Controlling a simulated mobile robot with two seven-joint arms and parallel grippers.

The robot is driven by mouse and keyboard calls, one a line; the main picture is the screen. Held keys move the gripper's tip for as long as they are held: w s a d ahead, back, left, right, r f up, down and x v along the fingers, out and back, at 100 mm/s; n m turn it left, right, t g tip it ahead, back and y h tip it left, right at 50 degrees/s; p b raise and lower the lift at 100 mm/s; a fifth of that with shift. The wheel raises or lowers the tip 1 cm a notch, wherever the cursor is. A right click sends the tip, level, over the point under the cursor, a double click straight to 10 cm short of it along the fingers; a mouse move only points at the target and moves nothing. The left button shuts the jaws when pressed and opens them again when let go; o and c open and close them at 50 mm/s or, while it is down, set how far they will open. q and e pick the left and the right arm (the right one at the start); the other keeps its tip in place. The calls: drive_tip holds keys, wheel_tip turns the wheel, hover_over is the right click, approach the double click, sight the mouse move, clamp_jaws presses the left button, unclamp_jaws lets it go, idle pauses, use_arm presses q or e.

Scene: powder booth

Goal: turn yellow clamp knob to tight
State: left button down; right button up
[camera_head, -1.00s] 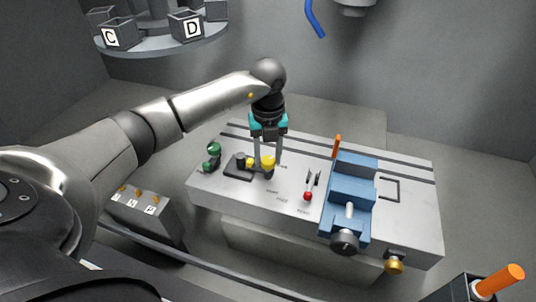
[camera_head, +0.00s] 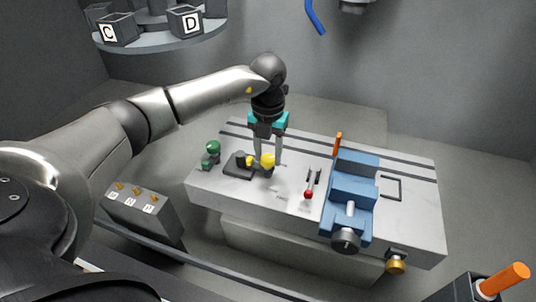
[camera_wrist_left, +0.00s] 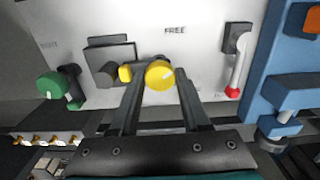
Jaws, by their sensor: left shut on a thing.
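The yellow clamp knob (camera_head: 267,160) sits on a dark clamp block (camera_head: 238,171) on the left part of the grey bench. My left gripper (camera_head: 268,160) reaches down from above with a finger on each side of the knob and is shut on it. In the left wrist view the knob (camera_wrist_left: 159,75) lies between the fingertips (camera_wrist_left: 160,84). A short pale mark on its face points toward the upper right. The word FREE (camera_wrist_left: 175,31) is printed on the bench beyond the knob; a fainter label stands at the far left. My right gripper is not in view.
A green knob (camera_head: 212,147) stands left of the clamp. A red-tipped lever (camera_head: 308,194) and a blue vise (camera_head: 352,185) are to the right. A grey box with several small switches (camera_head: 150,200) is at the lower left. Clear bench lies between knob and lever.

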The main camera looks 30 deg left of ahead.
use_arm(q)
drive_tip(key=m+b, duration=0.1)
drive_tip(key=m, duration=0.4)
drive_tip(key=shift+m, duration=0.3)
drive_tip(key=m+b, duration=0.1)
drive_tip(key=m, duration=0.3)
drive_tip(key=shift+m+b, duration=0.3)
drive_tip(key=shift+b, duration=0.05)
drive_tip(key=m+b, duration=0.1)
drive_tip(key=m, duration=0.3)
drive_tip(key=shift+r+m+b, duration=0.1)
drive_tip(key=shift+m+b, duration=0.45)
drive_tip(key=shift+m, duration=1.65)
drive_tip(key=shift+c, duration=1.8)
unclamp_jaws()
drive_tip(key=shift+d, duration=0.1)
